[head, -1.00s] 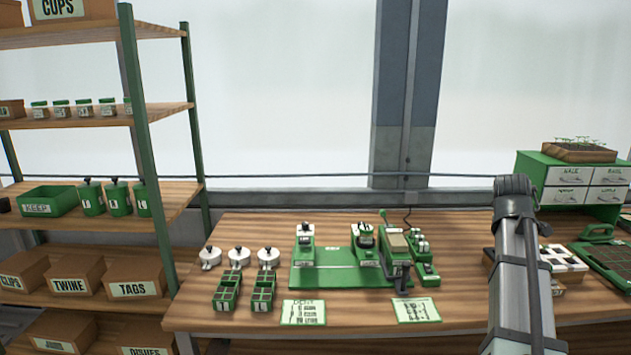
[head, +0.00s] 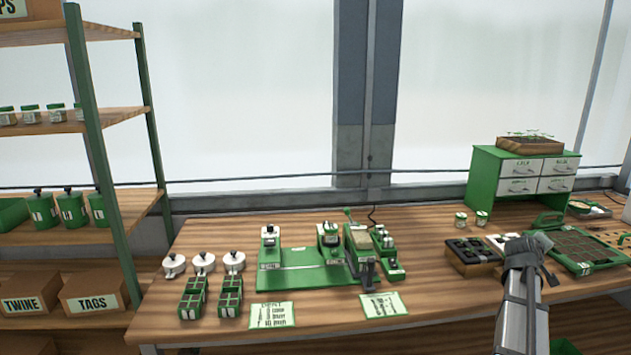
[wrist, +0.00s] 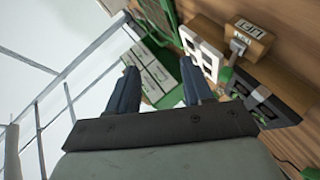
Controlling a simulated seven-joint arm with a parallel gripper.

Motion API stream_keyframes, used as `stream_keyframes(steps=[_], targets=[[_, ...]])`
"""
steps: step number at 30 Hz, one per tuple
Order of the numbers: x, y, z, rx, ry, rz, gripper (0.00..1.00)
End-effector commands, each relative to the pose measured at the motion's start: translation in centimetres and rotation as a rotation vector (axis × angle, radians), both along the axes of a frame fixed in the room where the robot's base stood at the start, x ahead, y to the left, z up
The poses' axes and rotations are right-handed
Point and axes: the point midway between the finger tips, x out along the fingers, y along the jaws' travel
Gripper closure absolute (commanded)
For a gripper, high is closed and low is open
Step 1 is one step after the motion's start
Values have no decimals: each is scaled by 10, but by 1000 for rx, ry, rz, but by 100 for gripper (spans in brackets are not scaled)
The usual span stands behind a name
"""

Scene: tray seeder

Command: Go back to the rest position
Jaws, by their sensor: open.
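My gripper (wrist: 158,92) shows in the wrist view with its two dark fingers apart and nothing between them. In the head view my grey arm rises from the bottom edge at the right, in front of the bench's right part. The fingers cannot be made out in the head view. In the wrist view the green drawer cabinet with white fronts (wrist: 158,76) lies beyond the fingers, apart from them.
The wooden bench (head: 425,310) holds a green seeder machine (head: 300,272), small green trays (head: 192,298), white lidded pots (head: 204,262), a brown box (head: 473,262) and a large green tray (head: 590,265). Shelves (head: 120,215) stand left. The bench's front middle is mostly clear.

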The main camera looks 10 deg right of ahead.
Motion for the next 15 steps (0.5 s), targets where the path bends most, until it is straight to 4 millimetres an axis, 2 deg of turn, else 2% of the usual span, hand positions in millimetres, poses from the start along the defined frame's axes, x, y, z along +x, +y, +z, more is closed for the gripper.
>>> stream_keyframes(steps=[1,6,12,15], targets=[[-3,-15,-23,39,-19,-29,49],[-19,-53,-92,167,-108,-128,49],[-43,-87,-172,304,-207,-249,49],[-55,-96,-213,370,-249,-307,49]])
